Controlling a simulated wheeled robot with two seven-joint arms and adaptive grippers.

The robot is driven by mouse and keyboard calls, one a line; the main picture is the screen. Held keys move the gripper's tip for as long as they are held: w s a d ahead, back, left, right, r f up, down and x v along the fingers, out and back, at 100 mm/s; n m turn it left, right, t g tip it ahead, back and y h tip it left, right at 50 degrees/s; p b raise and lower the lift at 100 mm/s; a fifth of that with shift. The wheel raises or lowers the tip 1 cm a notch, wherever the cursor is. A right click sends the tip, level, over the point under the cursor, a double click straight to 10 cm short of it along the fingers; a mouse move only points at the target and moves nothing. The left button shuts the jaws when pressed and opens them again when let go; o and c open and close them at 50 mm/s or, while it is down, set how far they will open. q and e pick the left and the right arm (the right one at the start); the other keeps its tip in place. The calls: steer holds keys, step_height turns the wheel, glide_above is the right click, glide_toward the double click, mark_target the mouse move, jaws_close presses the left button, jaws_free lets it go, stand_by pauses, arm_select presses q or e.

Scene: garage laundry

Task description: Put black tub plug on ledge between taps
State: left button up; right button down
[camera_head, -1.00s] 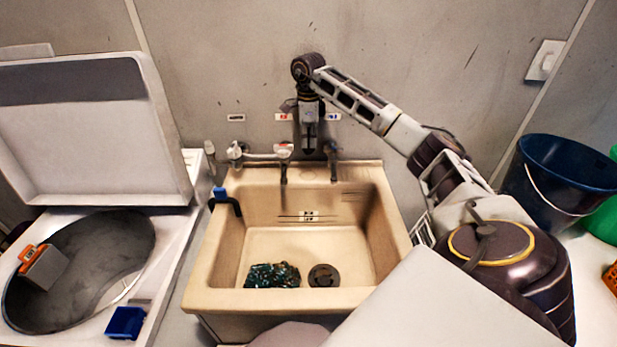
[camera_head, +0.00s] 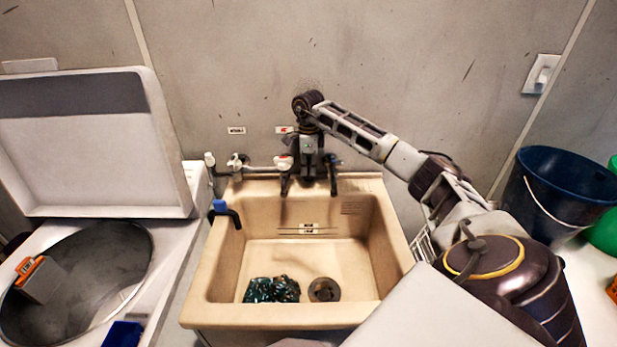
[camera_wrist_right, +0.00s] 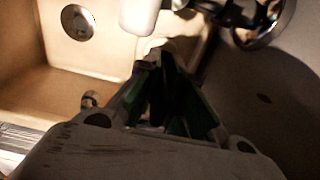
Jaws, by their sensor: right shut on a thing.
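My right gripper (camera_head: 308,182) points down between the taps at the back of the beige sink. It is shut, and its tips are low at the ledge (camera_head: 250,188). The black tub plug is not clearly visible; the dark fingers hide what they hold. The red-marked tap (camera_head: 284,164) is just left of the gripper, and the blue-marked tap (camera_head: 333,161) is just right. In the right wrist view the gripper (camera_wrist_right: 155,62) shows dark fingers with green edges, close together near the pale ledge. My left gripper is not in view.
In the sink (camera_head: 230,262) are a dark teal bundle (camera_head: 271,289) and a round drain (camera_head: 324,290). An open-lidded washer (camera_head: 95,150) stands left; a dark blue bucket (camera_head: 560,190) stands right.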

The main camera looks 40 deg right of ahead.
mark_target(309, 177)
steer(key=shift+f, duration=0.2)
step_height(309, 177, down, 2)
steer(key=shift+f, duration=0.65)
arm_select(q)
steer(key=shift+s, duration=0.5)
arm_select(e)
steer(key=shift+f, duration=0.15)
